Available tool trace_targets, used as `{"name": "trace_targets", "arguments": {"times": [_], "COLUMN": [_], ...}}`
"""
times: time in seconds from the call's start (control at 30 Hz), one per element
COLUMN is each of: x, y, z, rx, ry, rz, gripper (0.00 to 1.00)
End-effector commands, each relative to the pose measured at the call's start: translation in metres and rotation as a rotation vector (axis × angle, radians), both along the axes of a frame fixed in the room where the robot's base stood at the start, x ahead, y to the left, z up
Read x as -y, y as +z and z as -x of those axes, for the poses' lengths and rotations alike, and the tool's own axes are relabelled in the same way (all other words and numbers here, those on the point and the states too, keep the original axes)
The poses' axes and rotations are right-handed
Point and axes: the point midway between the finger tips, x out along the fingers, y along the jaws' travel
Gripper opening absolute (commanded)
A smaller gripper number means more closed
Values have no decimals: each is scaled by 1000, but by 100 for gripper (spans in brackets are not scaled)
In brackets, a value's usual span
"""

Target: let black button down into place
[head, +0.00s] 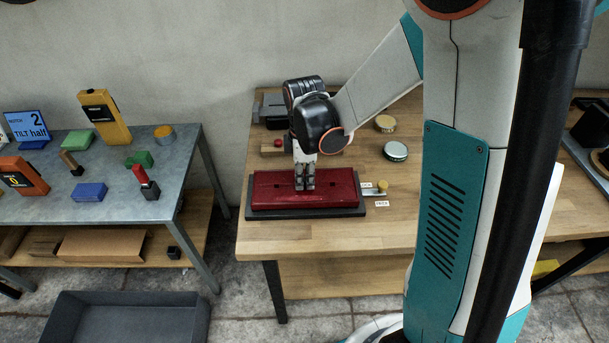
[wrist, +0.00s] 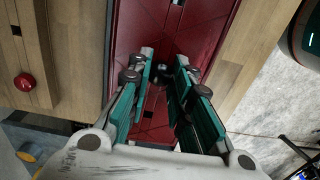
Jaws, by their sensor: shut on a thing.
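A dark red padded panel (head: 262,189) lies flat on a dark grey base (head: 262,213) on the wooden table. It also fills the middle of the wrist view (wrist: 140,25). My gripper (head: 304,188) points straight down over the middle of the panel, with its fingertips at or just above the red surface. In the wrist view my gripper (wrist: 164,66) has its fingers shut on the small black button (wrist: 163,71), mostly hidden between the tips. I cannot tell whether the button touches the panel.
A wooden block with a red knob (head: 277,143) stands behind the panel. A metal piece with a brass knob (head: 382,187) and a small label lie to its right. Round tins (head: 396,151) stand farther back. The table front (head: 300,233) is clear.

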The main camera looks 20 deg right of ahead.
Motion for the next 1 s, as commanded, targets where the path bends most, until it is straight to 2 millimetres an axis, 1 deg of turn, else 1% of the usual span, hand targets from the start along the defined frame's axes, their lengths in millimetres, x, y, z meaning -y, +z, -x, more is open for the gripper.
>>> {"name": "trace_targets", "arguments": {"times": [0.27, 0.3, 0.4, 0.77, 0.87, 1.0], "x": [0, 0, 0, 0, 0, 0], "y": [0, -1, 0, 1, 7, 27], "z": [0, 0, 0, 0, 0, 0], "rx": [0, 0, 0, 0, 0, 0], "ry": [0, 0, 0, 0, 0, 0], "rz": [0, 0, 0, 0, 0, 0], "gripper": [7, 22, 43, 43, 43, 43]}}
